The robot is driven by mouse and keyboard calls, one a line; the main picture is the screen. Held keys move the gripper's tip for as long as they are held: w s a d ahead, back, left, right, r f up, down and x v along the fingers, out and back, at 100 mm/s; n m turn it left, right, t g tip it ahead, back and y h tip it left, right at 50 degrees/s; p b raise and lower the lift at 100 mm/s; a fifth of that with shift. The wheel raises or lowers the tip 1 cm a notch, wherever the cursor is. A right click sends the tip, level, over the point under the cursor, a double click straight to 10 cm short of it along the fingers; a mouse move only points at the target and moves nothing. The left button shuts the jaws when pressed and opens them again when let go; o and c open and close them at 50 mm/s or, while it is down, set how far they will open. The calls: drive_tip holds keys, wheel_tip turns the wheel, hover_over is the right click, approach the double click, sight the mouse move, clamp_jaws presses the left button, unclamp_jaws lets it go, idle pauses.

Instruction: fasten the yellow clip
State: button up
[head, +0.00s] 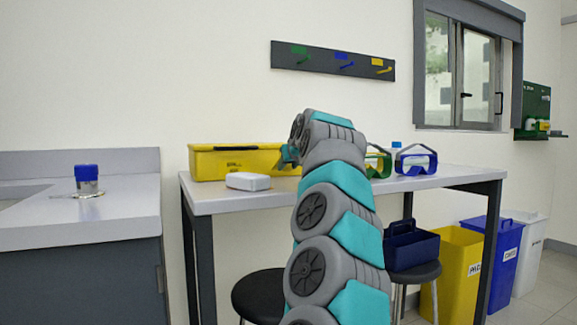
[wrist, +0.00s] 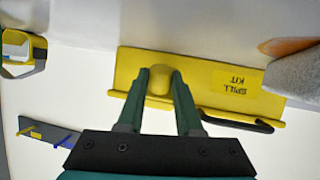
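The yellow spill kit box (head: 222,165) stands on the table at the back, against the wall. It fills the middle of the wrist view (wrist: 204,75), with its SPILL KIT label upside down. A rounded yellow clip (wrist: 159,84) sits on the box's edge in the wrist view. My gripper (wrist: 159,75) has its two green fingers apart, one on each side of the clip; I cannot tell whether they touch it. In the head view my gripper (head: 289,155) is at the right end of the box, partly hidden by my arm, and the clip is hidden there.
A white case (head: 248,181) lies on the table (head: 225,203) in front of the box. Green goggles (head: 378,163) and blue goggles (head: 416,161) stand right of my arm. A dark handle (wrist: 236,121) juts from the box near the clip. Hooks on a rail (head: 333,61) hang above.

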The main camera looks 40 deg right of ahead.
clamp_jaws()
idle(0.9)
